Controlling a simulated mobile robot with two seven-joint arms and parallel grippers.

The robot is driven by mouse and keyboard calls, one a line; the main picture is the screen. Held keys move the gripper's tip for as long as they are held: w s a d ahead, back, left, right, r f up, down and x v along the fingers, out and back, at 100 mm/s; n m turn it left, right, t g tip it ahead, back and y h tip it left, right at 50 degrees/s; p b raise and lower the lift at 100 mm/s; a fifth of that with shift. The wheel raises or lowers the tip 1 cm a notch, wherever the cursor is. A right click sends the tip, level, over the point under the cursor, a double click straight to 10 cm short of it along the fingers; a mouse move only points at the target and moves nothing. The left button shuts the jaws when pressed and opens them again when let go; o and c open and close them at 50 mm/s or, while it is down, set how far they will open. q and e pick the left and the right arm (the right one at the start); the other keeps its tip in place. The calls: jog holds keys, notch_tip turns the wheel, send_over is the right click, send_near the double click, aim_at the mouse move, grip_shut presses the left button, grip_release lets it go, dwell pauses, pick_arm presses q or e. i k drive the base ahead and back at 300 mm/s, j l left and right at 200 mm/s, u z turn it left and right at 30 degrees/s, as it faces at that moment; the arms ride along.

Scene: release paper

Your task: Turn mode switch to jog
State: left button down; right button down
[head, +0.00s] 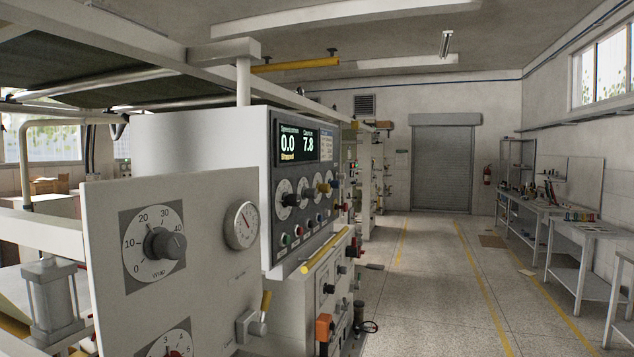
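A grey control panel (291,240) is mounted on the side of a white machine cabinet in the middle of the head view. It carries a dark display (297,143) reading "0.0", "7.8" and "Stopped". Small coloured buttons sit under the dials. The panel is seen at a steep angle, so I cannot read the dial labels or tell which knob is the mode switch. Neither of my grippers is in view.
A nearer white panel (205,285) with a Wrap dial (164,244) and a gauge (242,225) stands at left. An open aisle (430,290) with yellow lines leads to a roller door (443,170). Workbenches (580,231) line the right wall.

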aim_at(308, 193)
jog(key=u, duration=0.9)
jog(key=i+l+u, duration=0.15)
jog(key=l+u, duration=0.75)
jog(key=l, duration=0.15)
jog(key=l+u, duration=0.35)
jog(key=l, duration=0.75)
